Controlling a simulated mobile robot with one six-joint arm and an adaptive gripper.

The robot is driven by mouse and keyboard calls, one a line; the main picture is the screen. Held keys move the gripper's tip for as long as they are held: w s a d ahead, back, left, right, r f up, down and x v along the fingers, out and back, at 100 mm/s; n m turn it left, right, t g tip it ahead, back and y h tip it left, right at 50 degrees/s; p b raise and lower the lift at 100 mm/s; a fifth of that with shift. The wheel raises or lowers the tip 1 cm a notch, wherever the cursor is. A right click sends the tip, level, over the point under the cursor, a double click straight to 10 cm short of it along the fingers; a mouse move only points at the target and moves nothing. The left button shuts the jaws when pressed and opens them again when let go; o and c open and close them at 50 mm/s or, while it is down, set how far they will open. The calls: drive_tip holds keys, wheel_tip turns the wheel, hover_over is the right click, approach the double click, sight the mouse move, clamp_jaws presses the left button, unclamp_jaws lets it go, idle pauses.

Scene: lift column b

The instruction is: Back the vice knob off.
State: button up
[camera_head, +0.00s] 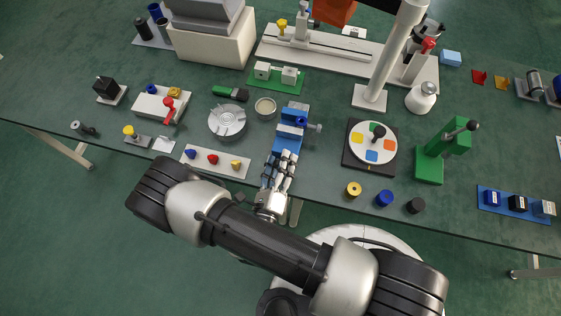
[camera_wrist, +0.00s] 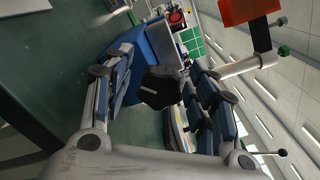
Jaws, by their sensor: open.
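The blue vice (camera_head: 287,133) stands near the table's front edge, with a grey part sticking out to its right. In the wrist view the vice (camera_wrist: 147,48) lies straight ahead. Its black knob (camera_wrist: 162,88) faces the wrist camera and appears between the fingers; in the head view my gripper hides it. My gripper (camera_head: 281,160) reaches toward the front of the vice. In the wrist view my gripper (camera_wrist: 163,90) is open, with a finger on each side of the knob and visible gaps. I cannot tell how deep the fingertips sit around it.
A strip with blue, red and yellow pieces (camera_head: 215,163) lies left of my gripper. A round grey fixture (camera_head: 227,123) stands left of the vice, and a dial board (camera_head: 371,144) to its right. Yellow, blue and black discs (camera_head: 384,198) lie along the front edge.

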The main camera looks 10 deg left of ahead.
drive_tip(key=s+a, duration=0.1)
drive_tip(key=s, duration=1.1)
idle(0.5)
drive_tip(key=w+d+r+m+g+h, duration=0.3)
drive_tip(key=d+r+m+g+h, duration=0.35)
drive_tip(key=m, duration=0.55)
drive_tip(key=w+d+r+m+g+h, duration=0.25)
drive_tip(key=d+r+m+g, duration=0.25)
drive_tip(key=r+m+g, duration=0.45)
drive_tip(key=s+d+r+m+t+y, duration=0.1)
drive_tip(key=d+r+m+y, duration=0.4)
drive_tip(key=r+m, duration=0.4)
drive_tip(key=s+d+r+m+t+y, duration=0.1)
drive_tip(key=s+d+r+m+y, duration=0.1)
drive_tip(key=d+r+m+y, duration=0.3)
wheel_tip(320, 180, up, 4)
drive_tip(key=m, duration=1)
drive_tip(key=shift+s+t+y, duration=0.2)
drive_tip(key=shift+t+y, duration=0.1)
